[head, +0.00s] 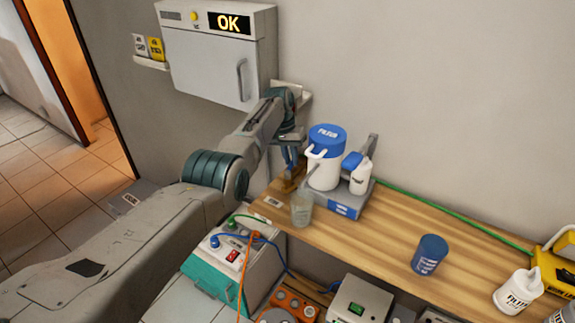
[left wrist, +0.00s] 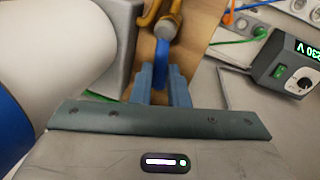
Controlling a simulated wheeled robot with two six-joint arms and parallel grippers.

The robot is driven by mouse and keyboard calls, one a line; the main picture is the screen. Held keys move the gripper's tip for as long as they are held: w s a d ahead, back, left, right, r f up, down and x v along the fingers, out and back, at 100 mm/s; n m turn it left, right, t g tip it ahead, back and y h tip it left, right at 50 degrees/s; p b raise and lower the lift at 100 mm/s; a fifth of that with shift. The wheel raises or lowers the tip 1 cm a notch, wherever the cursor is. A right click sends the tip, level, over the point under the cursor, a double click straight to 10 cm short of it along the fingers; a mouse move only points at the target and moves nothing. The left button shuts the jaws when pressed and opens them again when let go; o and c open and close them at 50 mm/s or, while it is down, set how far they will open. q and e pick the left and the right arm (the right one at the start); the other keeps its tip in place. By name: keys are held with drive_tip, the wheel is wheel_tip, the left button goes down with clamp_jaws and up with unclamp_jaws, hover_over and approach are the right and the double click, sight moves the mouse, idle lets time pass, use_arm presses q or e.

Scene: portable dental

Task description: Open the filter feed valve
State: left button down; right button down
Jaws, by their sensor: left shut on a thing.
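The filter feed valve shows in the left wrist view as a brass-coloured body (left wrist: 154,12) with a blue lever (left wrist: 162,62). My left gripper (left wrist: 164,88) is shut on the blue lever, with one blue finger on each side of it. In the head view the left gripper (head: 290,160) is at the left end of the wooden counter, just left of the white filter jug with a blue lid (head: 326,172). Brownish valve parts (head: 287,185) show below the gripper there. The fingers and the wrist hide much of the lever. My right gripper is not in view.
A clear cup (head: 302,211) stands close in front of the valve. A small white bottle (head: 360,180) is beside the jug. A blue cup (head: 430,254) and a white bottle (head: 518,292) stand farther right. A wall cabinet (head: 213,70) hangs above my left arm.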

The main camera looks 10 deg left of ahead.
use_arm(q)
drive_tip(key=shift+d+m+b, duration=0.4)
drive_tip(key=shift+m+b, duration=0.7)
drive_tip(key=c, duration=1.4)
unclamp_jaws()
